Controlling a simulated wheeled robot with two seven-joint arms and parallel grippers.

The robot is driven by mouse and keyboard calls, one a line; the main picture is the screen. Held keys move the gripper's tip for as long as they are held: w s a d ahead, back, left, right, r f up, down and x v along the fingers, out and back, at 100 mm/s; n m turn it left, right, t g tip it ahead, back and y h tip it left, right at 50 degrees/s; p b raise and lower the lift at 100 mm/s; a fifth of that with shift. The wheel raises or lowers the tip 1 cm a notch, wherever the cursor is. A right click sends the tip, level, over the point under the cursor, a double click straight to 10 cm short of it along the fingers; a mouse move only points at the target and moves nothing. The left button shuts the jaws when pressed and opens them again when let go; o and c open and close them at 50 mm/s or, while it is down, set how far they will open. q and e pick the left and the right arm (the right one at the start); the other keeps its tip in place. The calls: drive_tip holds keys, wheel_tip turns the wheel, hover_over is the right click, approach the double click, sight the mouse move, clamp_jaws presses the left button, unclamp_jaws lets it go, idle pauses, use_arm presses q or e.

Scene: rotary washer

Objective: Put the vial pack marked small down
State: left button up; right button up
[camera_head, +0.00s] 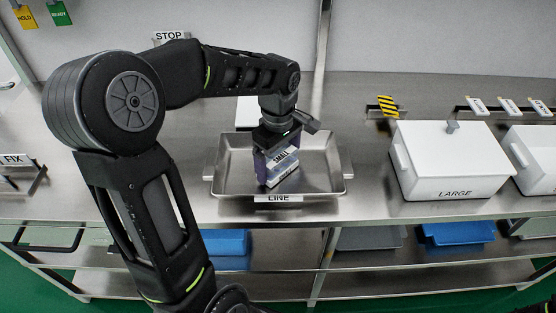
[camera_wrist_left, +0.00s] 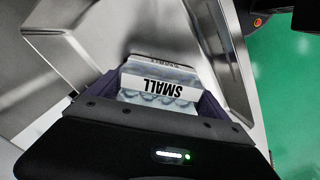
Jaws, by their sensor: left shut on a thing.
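The vial pack marked SMALL (camera_head: 284,169) is a pale box with a white label, upright in the metal tray marked LINE (camera_head: 232,183). My left gripper (camera_head: 275,160) is shut on the pack from above. In the left wrist view the pack (camera_wrist_left: 160,84) sits between the fingers of my left gripper (camera_wrist_left: 165,100), its SMALL label upside down. The pack's lower end is low inside the tray; I cannot tell whether it touches the tray floor. My right gripper is not in view.
A white box marked LARGE (camera_head: 453,160) stands to the right on the steel bench (camera_head: 375,185). A FIX sign (camera_head: 16,160) is at the far left and a STOP sign (camera_head: 169,36) behind my arm. Blue bins (camera_head: 457,233) are on the shelf below. Bench between tray and LARGE box is clear.

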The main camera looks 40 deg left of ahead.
sight(278, 154)
use_arm(q)
drive_tip(key=shift+f, duration=0.2)
drive_tip(key=o, duration=1.2)
drive_tip(key=shift+r, duration=0.1)
wheel_tip(278, 154, up, 12)
drive_tip(key=shift+r, duration=0.15)
